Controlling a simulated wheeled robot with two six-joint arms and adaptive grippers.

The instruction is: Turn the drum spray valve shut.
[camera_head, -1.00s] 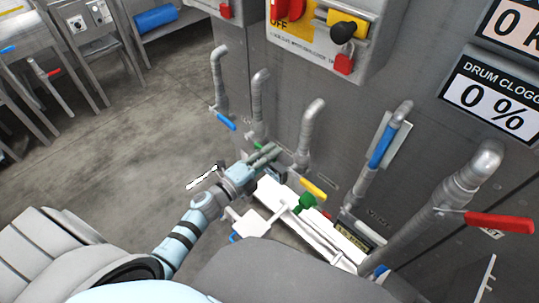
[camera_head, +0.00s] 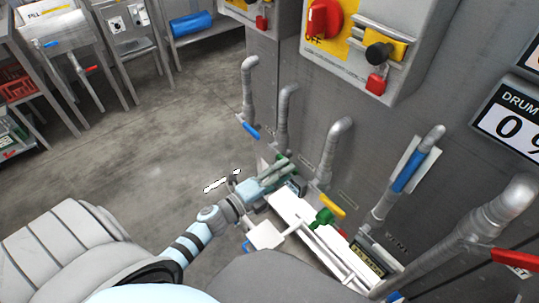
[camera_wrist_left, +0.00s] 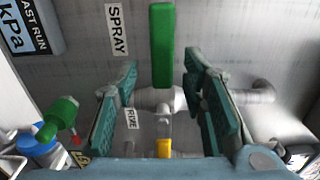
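My left gripper (camera_wrist_left: 160,68) is open, with one teal finger on each side of the lever and valve; gaps show on both sides. In the head view my left gripper (camera_head: 288,166) is low at the machine's wall, by the foot of a grey pipe (camera_head: 284,112). A bit of green (camera_head: 281,157) shows there, mostly hidden by the gripper. My right gripper is not in view.
Neighbouring pipes carry a blue lever (camera_head: 248,130), a yellow lever (camera_head: 332,205) and a red lever (camera_head: 516,258). A control box with a red knob (camera_head: 323,18) is above. A white trough (camera_head: 294,206) and a green fitting (camera_head: 321,217) lie right of the gripper. Open floor is left.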

